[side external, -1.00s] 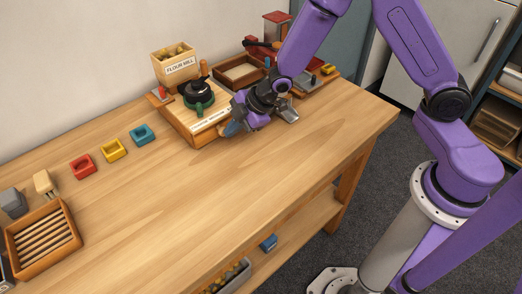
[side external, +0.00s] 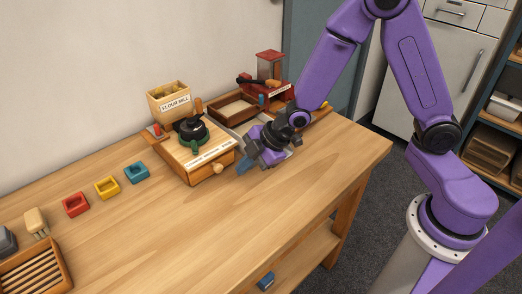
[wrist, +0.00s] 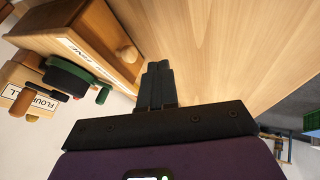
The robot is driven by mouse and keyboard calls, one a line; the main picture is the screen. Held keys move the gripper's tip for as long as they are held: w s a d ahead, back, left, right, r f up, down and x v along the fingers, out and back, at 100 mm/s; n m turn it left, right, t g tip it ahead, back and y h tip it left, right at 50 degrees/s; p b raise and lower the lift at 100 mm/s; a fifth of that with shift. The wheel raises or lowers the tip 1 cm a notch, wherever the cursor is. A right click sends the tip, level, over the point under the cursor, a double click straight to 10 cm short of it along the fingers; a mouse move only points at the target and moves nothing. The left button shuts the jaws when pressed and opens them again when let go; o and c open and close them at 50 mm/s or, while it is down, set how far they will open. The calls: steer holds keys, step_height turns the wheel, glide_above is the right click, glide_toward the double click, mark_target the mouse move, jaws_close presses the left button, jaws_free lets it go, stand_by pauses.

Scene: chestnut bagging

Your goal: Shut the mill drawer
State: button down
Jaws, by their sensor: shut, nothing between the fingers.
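The wooden mill (side external: 180,156) stands on the bench with a black-and-green grinder on top and a printed label along its front edge. Its drawer front (side external: 203,174) faces the bench's front and carries a round wooden knob (side external: 218,168). The drawer front looks close to the mill body; I cannot tell whether it is fully flush. The knob (wrist: 128,55) also shows in the wrist view. My gripper (side external: 243,167) is shut and empty, just right of the knob and apart from it. Its dark fingers (wrist: 157,68) are together in the wrist view.
A flour bin (side external: 170,103) stands behind the mill, and a shallow wooden tray (side external: 235,107) lies beyond it. A red-topped device (side external: 270,65) is at the far end. Red (side external: 76,204), yellow (side external: 107,187) and blue (side external: 137,172) holders lie to the left. The front bench top is clear.

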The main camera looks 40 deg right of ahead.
steer(key=s+d+r+m+g+h, duration=0.1)
steer(key=s+d+r, duration=0.3)
steer(key=s, duration=0.5)
steer(key=s+d+r+m+g+h, duration=0.2)
steer(key=s+d+r, duration=0.1)
steer(key=s, duration=0.6)
steer(key=s+d+r+m+g+h, duration=0.1)
steer(key=s+d+r, duration=0.3)
steer(key=s, duration=0.4)
steer(key=shift+s+d+r+m+g, duration=0.3)
steer(key=shift+s+d+m+g, duration=0.15)
steer(key=shift+g, duration=0.15)
